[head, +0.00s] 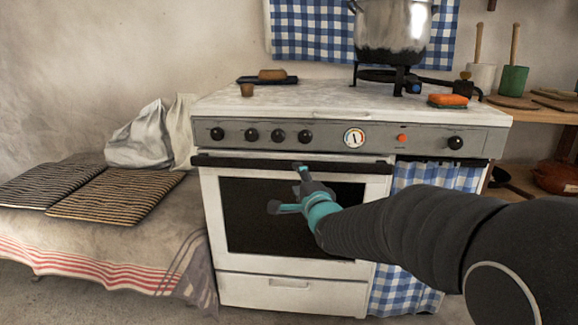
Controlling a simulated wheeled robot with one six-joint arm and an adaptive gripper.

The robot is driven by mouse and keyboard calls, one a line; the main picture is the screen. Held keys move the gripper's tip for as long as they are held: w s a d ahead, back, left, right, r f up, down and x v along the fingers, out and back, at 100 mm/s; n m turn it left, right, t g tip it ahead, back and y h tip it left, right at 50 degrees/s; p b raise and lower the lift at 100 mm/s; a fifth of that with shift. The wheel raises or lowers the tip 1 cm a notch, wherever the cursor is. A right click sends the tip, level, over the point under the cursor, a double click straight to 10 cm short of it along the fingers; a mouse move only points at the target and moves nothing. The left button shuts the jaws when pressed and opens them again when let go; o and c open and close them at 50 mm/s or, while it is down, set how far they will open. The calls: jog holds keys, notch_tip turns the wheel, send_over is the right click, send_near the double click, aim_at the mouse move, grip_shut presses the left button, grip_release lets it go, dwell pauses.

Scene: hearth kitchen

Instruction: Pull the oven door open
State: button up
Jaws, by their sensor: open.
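The white oven door (208,215) with its dark window is closed on the front of the stove. Its dark handle bar (240,162) runs across the top edge of the door, below the control panel. My gripper (285,188) is open and empty in front of the door's window, just below the handle. Its upper finger overlaps the handle in the picture; I cannot tell whether it touches it. The gripper and the teal wrist hide part of the window.
A bench (120,240) with two striped racks (115,194) and a white sack (150,135) stands at the left. A checked curtain (405,290) hangs right of the oven. A metal pot (390,35) and an orange sponge (447,100) are on top.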

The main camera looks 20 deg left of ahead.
aim_at(290, 167)
jog(key=x, duration=0.9)
jog(key=shift+w+a+p, duration=0.1)
jog(key=shift+w+p, duration=0.05)
jog(key=shift+p, duration=0.15)
grip_shut()
